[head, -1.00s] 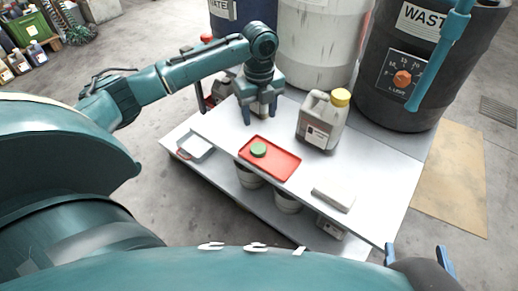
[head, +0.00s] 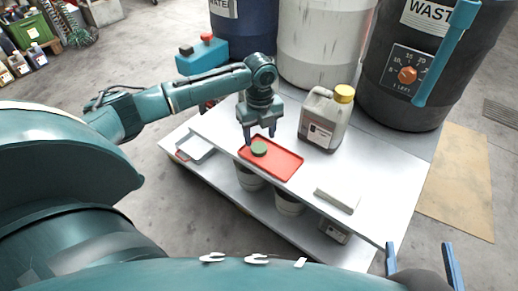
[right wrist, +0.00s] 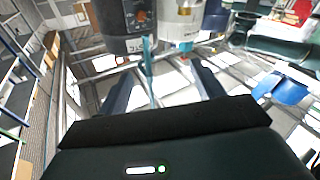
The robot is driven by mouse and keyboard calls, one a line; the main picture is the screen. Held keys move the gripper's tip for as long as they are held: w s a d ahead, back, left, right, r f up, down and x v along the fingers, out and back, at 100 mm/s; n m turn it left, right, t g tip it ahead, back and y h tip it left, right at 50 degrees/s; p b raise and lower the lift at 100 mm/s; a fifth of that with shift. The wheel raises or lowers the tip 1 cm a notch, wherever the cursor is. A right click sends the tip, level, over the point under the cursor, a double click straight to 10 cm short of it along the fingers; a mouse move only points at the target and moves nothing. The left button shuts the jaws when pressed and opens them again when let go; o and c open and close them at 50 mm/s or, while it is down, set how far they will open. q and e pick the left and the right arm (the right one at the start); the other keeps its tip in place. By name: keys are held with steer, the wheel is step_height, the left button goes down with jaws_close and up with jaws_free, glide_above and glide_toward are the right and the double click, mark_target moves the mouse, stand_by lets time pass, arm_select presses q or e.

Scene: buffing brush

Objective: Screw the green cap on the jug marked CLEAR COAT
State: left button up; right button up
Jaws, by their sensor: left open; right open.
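A green cap (head: 259,149) lies on the red tray (head: 284,165) on the white table. No jug marked CLEAR COAT can be made out. My right gripper (head: 420,262) is open and empty at the lower right, off the table; its fingers also show in the right wrist view (right wrist: 165,85).
A white block (head: 337,200) lies near the table's front right. Buckets (head: 289,203) stand on the lower shelf. A large dark drum (head: 398,75) and a pale drum (head: 322,45) stand behind the table. The tabletop right of the jug is clear.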

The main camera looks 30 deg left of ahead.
mark_target(259, 147)
arm_select(q)
step_height(259, 147, down, 3)
steer(key=shift+s+a+f+b, duration=0.1)
steer(key=shift+f+b, duration=0.1)
steer(key=shift+b, duration=0.5)
steer(key=shift+f, duration=0.4)
arm_select(e)
steer(key=shift+w+a+r+y, duration=0.15)
steer(key=shift+a+r+y, duration=0.05)
steer(key=shift+r+y, duration=0.1)
arm_select(q)
steer(key=c, duration=0.7)
step_height(259, 147, up, 5)
steer(key=shift+r+p, duration=0.1)
steer(key=shift+p, duration=1)
steer(key=shift+r+p, duration=0.9)
steer(key=shift+r, duration=1.6)
arm_select(e)
steer(key=shift+d+f+m+g+h, duration=0.2)
steer(key=shift+d+h, duration=0.1)
steer(key=shift+h, duration=0.1)
steer(key=shift+d+f+m+g+h, duration=0.1)
steer(key=shift+d+g+h, duration=0.1)
steer(key=shift+d+h, duration=0.15)
